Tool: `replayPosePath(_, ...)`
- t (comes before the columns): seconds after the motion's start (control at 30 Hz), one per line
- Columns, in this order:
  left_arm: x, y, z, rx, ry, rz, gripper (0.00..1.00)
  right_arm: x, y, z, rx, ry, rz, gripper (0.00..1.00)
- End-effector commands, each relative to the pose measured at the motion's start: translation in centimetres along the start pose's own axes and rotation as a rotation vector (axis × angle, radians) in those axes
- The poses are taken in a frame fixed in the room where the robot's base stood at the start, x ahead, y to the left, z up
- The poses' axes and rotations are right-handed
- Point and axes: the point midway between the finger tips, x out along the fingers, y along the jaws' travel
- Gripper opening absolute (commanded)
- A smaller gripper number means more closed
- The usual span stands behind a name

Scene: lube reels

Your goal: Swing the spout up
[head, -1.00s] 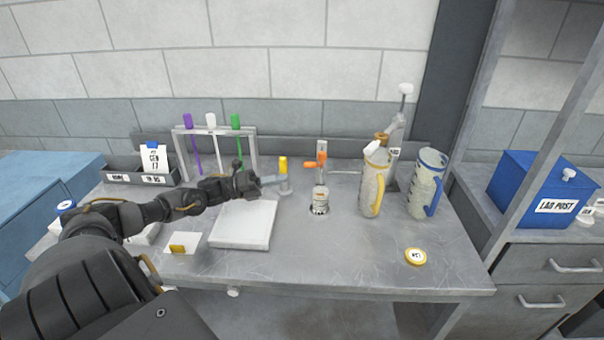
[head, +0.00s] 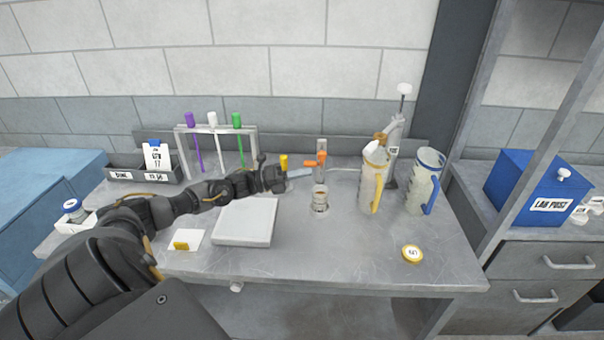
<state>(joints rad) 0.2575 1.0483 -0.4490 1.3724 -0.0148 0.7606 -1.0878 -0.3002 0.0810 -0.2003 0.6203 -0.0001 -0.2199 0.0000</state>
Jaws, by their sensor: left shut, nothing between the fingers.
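An orange-handled fitting (head: 316,162) stands at the back middle of the bench, above a small clear jar (head: 320,203). A thin pipe runs right from it. A grey pump-like stand (head: 392,150) with a white knob rises behind the yellow-handled jug (head: 371,185). I cannot tell which part is the spout. My left gripper (head: 300,173) is shut and empty, pointing right, just left of the orange-handled fitting. It is in front of a yellow-capped post (head: 284,162) and hides its lower part. I cannot tell whether the fingertips touch anything. My right gripper is not in view.
A blue-handled jug (head: 424,182) stands at right and a yellow round lid (head: 412,254) lies in front. A white slab (head: 246,222) lies below my left forearm. A rack (head: 181,151) with coloured-topped rods stands behind it. The front middle of the bench is clear.

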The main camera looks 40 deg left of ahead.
Motion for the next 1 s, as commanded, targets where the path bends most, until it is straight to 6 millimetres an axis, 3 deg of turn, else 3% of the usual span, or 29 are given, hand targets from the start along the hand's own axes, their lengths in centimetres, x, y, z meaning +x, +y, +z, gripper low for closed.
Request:
replayPosePath(0.67,0.3,-1.5,0.8,-0.112,0.001,0.027,0.00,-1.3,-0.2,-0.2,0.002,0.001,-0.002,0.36)
replayPosePath(1.0,1.7,-3.7,2.3,-0.279,0.011,0.062,0.00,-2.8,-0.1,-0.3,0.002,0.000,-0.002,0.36)
